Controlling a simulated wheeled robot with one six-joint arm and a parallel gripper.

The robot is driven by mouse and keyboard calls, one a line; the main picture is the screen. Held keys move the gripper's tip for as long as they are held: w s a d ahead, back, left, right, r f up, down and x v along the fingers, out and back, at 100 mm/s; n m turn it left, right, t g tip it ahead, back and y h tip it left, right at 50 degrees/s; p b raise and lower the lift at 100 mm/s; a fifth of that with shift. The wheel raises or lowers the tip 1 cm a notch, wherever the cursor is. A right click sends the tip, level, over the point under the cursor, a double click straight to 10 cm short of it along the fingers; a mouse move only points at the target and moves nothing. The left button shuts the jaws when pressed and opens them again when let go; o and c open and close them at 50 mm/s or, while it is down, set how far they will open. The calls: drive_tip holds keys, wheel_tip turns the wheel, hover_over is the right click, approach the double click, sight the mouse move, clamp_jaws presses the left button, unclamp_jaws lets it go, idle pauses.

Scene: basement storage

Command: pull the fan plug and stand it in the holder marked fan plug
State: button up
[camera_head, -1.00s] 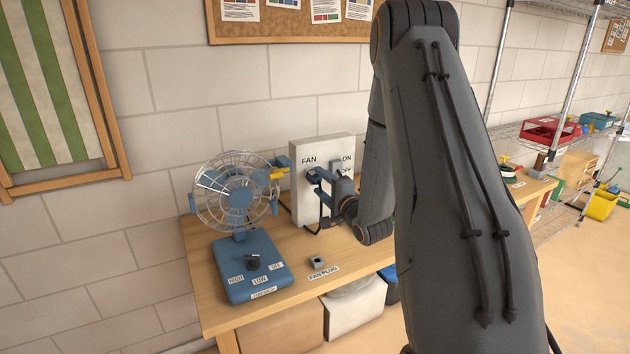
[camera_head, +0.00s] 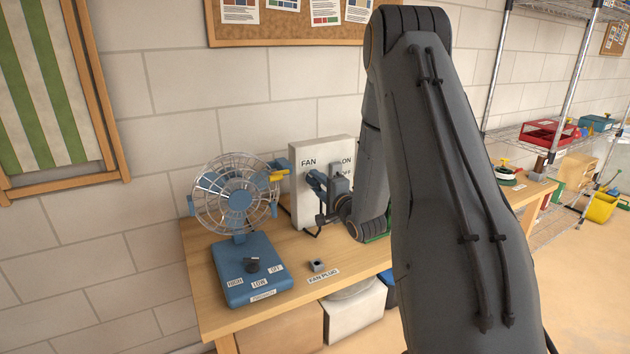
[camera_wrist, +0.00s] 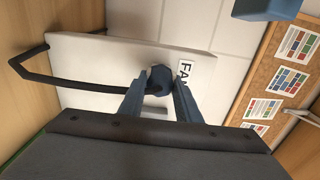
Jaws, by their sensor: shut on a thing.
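The white wall box (camera_head: 305,215) marked FAN stands at the back of the bench. My gripper (camera_head: 316,180) is at the front of this box, below the FAN label. In the wrist view my gripper (camera_wrist: 160,92) has its two blue fingers shut on the dark blue fan plug (camera_wrist: 159,77), with the box face (camera_wrist: 110,60) behind it. I cannot tell whether the plug is still seated. A black cord (camera_wrist: 50,77) loops away to the left. The small grey holder (camera_head: 318,265) stands empty on the bench behind its FAN PLUG label (camera_head: 323,276).
The blue desk fan (camera_head: 240,205), with a wire cage and a dial base, stands left of the box. Bare wooden bench (camera_head: 290,250) lies around the holder. A cork board (camera_head: 285,30) hangs above. Wire shelves (camera_head: 530,125) with bins are at the right.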

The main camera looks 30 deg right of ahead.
drive_tip(key=shift+s+p, duration=0.3)
drive_tip(key=shift+s, duration=0.4)
idle(0.5)
drive_tip(key=shift+s+p, duration=0.4)
drive_tip(key=shift+s, duration=0.8)
